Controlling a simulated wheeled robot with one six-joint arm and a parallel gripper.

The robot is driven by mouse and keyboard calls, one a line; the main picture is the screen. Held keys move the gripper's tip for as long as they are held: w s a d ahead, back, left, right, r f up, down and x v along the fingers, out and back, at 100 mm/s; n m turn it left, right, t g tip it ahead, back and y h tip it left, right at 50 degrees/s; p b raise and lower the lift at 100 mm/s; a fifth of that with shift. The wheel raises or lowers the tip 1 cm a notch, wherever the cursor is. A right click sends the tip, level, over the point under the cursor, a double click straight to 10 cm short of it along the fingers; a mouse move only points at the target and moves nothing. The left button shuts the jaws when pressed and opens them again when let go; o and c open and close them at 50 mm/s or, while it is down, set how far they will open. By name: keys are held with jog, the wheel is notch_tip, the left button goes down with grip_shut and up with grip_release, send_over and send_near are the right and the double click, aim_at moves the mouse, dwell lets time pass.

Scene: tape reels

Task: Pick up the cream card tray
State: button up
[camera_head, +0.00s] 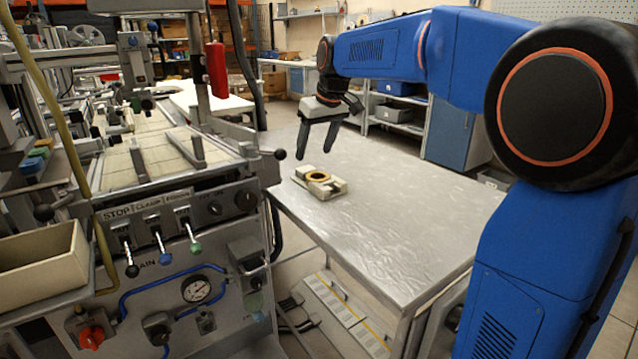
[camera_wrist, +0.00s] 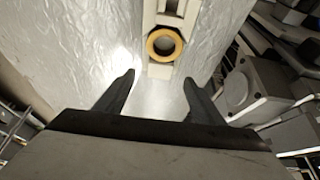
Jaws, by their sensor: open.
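The cream card tray (camera_head: 334,187) lies flat on the metal table, near the table's left edge by the machine. An amber tape ring (camera_head: 317,176) sits on it. My gripper (camera_head: 314,157) is open and empty. It hangs above the table over the tray area, apart from the tray.
The metal table (camera_head: 400,240) is otherwise clear, with free room to the right of the tray. A machine with a control panel (camera_head: 185,235) and levers stands close on the left. A cream bin (camera_head: 40,262) is at the far left. Shelves (camera_head: 395,110) stand behind the table.

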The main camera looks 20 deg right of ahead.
aim_at(309, 170)
jog(key=shift+x, duration=3.65)
jog(key=shift+s, duration=0.1)
jog(key=shift+c, duration=0.7)
jog(key=c, duration=1.1)
